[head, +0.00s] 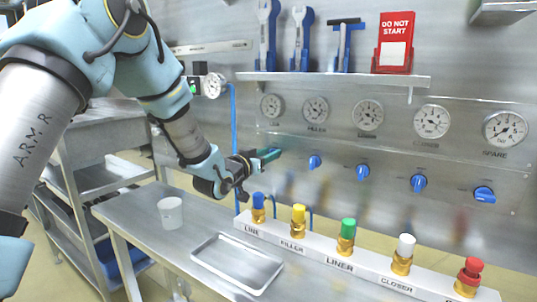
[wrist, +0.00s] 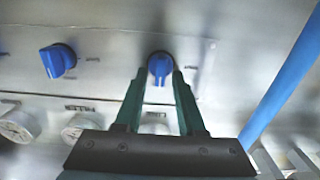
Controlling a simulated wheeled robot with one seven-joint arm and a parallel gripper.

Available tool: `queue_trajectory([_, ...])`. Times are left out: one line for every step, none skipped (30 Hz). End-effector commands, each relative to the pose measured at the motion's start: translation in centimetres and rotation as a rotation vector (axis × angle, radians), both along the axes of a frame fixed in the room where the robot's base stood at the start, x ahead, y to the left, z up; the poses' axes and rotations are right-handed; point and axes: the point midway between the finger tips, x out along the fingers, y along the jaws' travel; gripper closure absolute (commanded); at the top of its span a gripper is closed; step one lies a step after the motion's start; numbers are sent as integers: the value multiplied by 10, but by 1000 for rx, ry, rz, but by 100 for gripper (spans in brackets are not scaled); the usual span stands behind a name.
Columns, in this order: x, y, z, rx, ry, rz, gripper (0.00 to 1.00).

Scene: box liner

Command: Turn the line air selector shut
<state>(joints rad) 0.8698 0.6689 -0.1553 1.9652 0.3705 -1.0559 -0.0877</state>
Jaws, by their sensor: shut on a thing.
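My gripper (head: 268,154) reaches the panel at the left end of the knob row, below the gauge marked LINE (head: 271,105). In the wrist view my gripper (wrist: 159,76) has its two green fingers on either side of the line air selector, a blue knob (wrist: 160,66), and is shut on it. The knob's grip bar lies about upright in the wrist picture, along the fingers. In the head view the gripper hides this knob. The neighbouring blue filler knob (wrist: 56,61) is turned at a slant; it also shows in the head view (head: 315,162).
More blue knobs (head: 418,183) continue to the right. Below stands a rail with colour-capped brass fittings (head: 346,240). A tray (head: 237,263) and a white cup (head: 170,212) sit on the bench. A blue hose (wrist: 283,80) runs beside the gripper.

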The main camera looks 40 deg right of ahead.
Motion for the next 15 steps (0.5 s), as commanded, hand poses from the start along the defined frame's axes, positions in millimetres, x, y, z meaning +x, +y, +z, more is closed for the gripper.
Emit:
queue_trajectory([0, 0, 0, 0, 0, 0, 100])
queue_trajectory([0, 0, 0, 0, 0, 0, 100])
queue_trajectory([0, 0, 0, 0, 0, 0, 100])
queue_trajectory([0, 0, 0, 0, 0, 0, 100])
queue_trajectory([0, 0, 0, 0, 0, 0, 100])
queue_trajectory([0, 0, 0, 0, 0, 0, 100])
queue_trajectory([0, 0, 0, 0, 1, 0, 100])
queue_trajectory([0, 0, 0, -1, 3, 0, 100])
queue_trajectory([0, 0, 0, -2, 7, 0, 100])
queue_trajectory([0, 0, 0, -3, 11, 1, 100])
queue_trajectory([1, 0, -1, -4, 16, 1, 100])
queue_trajectory([1, 0, -1, -8, 26, 1, 100])
queue_trajectory([1, 0, -1, -10, 35, 0, 100])
queue_trajectory([1, 0, -1, -13, 44, 0, 100])
queue_trajectory([1, 0, -1, -18, 61, 0, 100])
